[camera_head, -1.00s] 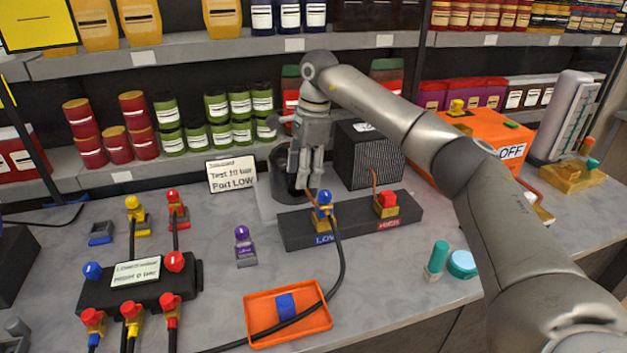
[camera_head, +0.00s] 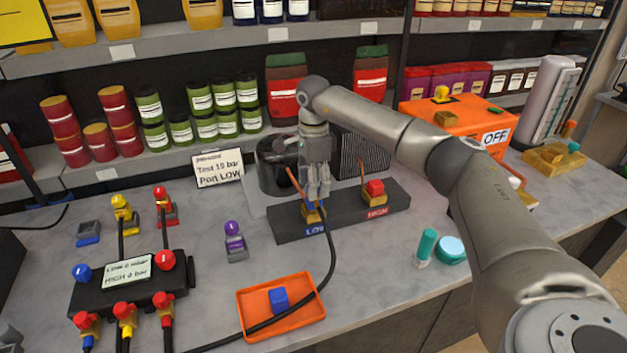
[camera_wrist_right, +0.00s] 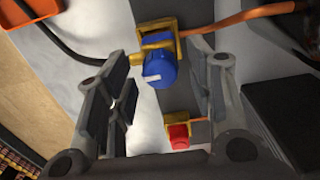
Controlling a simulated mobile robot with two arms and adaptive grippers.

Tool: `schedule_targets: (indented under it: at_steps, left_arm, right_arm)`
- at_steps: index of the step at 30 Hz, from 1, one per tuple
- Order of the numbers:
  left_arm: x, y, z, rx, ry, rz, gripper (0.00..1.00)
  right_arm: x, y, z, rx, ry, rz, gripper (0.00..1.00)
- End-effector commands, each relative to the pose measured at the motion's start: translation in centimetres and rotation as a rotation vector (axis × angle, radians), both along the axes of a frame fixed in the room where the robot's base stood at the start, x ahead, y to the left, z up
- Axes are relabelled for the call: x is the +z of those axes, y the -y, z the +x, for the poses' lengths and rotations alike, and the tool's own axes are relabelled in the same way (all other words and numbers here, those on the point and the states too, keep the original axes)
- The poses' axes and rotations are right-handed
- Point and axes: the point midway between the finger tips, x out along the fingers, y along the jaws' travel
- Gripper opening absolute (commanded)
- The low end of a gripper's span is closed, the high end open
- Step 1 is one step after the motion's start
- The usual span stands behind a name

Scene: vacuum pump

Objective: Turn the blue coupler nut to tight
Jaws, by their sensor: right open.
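The blue coupler nut (camera_wrist_right: 160,70) sits on a brass fitting at the LOW port of the dark block (camera_head: 345,216). It carries a white mark on its face. In the head view the nut is mostly hidden behind my right gripper (camera_head: 317,195), which points down at it. In the right wrist view my right gripper (camera_wrist_right: 165,100) is open, with one finger on each side of the nut's line and a gap to both. A black hose (camera_head: 331,255) runs from the LOW fitting. My left gripper is not in view.
A red nut (camera_head: 375,188) stands at the HIGH port, close on the right. An orange tray (camera_head: 248,305) with a blue piece (camera_head: 278,299) lies in front. The gauge manifold (camera_head: 90,288) is at left, and a purple-topped bottle (camera_head: 234,232) stands between.

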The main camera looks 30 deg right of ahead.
Motion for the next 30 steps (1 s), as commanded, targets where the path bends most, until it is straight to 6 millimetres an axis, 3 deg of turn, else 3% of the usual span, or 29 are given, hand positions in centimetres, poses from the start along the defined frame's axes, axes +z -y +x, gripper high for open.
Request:
schedule_targets:
  at_steps: [8, 19, 30]
  left_arm:
    - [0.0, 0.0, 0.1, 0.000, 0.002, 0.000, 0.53]
    - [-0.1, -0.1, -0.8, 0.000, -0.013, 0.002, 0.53]
    - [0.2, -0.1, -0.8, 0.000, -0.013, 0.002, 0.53]
  right_arm:
    - [-0.2, 0.0, 0.0, 0.000, 0.000, 0.000, 0.48]
    - [-0.2, 0.0, 0.0, 0.000, 0.000, 0.000, 0.02]
    - [-0.1, 0.0, 0.0, -0.063, 0.000, 0.000, 0.01]
